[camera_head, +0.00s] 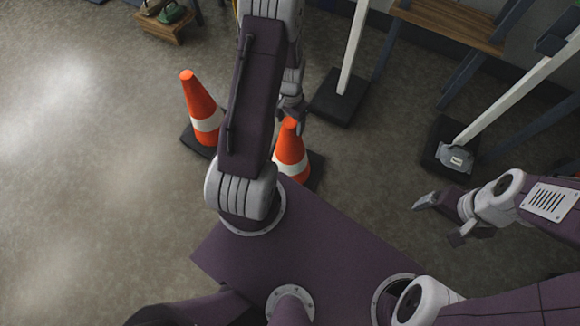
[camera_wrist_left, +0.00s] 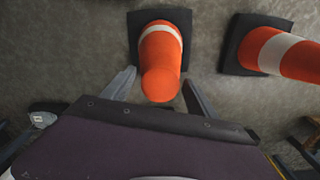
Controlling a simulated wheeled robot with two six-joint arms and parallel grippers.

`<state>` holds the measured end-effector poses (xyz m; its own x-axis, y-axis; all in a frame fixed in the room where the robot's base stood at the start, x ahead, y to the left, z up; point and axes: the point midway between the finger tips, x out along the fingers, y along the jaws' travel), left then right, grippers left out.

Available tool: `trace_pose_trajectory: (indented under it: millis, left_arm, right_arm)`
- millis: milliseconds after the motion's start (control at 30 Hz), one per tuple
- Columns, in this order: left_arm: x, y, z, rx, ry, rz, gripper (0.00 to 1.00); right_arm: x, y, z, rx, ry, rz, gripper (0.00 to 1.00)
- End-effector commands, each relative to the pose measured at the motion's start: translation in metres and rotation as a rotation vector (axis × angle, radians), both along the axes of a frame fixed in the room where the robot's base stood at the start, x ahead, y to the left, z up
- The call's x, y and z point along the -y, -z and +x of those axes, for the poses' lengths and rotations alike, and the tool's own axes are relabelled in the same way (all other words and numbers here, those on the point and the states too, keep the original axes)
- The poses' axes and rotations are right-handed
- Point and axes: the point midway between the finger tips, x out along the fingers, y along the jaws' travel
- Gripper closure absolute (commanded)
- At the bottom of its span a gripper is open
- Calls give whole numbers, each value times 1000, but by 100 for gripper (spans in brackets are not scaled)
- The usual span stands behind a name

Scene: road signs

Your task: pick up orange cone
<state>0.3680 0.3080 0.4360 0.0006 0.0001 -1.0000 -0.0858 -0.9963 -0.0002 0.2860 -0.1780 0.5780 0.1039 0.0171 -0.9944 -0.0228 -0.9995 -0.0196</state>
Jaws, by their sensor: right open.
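Two orange cones with white bands and dark square bases stand upright on the floor. One cone (camera_head: 290,155) is just right of my left arm, its base partly hidden; the other cone (camera_head: 203,105) is left of the arm. My left gripper (camera_head: 291,108) is by the top of the right-hand cone. In the left wrist view, the open fingers of this gripper (camera_wrist_left: 158,78) lie on either side of the near cone (camera_wrist_left: 160,60); I cannot tell whether they touch it. The other cone (camera_wrist_left: 285,54) is at right there. My right gripper (camera_head: 434,224) is open and empty at the right.
A white post on a dark base (camera_head: 340,98) stands behind the cones. A second, leaning post (camera_head: 510,95) has its base (camera_head: 440,150) further right. A wooden bench (camera_head: 455,22) is at the back right. A small wooden stand (camera_head: 163,28) is at top left. The left floor is clear.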

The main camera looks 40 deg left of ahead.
Motion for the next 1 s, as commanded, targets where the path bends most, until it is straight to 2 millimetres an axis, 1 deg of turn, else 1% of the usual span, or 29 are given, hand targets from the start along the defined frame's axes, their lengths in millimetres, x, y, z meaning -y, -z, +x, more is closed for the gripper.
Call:
trace_pose_trajectory:
  millis: [33, 67, 100, 167, 200, 233, 500, 633, 1000]
  left_arm:
    - [0, 0, 0, 0, 0, 0, 50]
    - [0, 0, 0, 0, 0, 0, 58]
    - [0, 0, 0, 0, 0, 0, 69]
    - [0, 0, 0, 0, 0, 0, 86]
    - [0, 0, 0, 0, 0, 0, 97]
    - [0, 0, 0, 0, 0, 0, 100]
    - [0, -1, 1, 2, 0, 1, 100]
    - [0, -6, 1, 3, 0, 1, 100]
    - [0, -40, 1, 3, 0, 1, 100]
  right_arm:
    - [0, 0, 0, 0, 0, 0, 13]
    - [0, 0, 0, 0, 0, 0, 13]
    - [0, 0, 0, 0, 0, 0, 13]
    - [0, 0, 0, 0, 0, 0, 13]
    - [0, 0, 0, 0, 0, 0, 13]
    - [0, 0, 0, 0, 0, 0, 13]
    - [0, -1, 0, 0, 0, 0, 13]
    - [0, -4, 0, 0, 0, 0, 13]
    - [0, -26, 0, 0, 0, 0, 13]
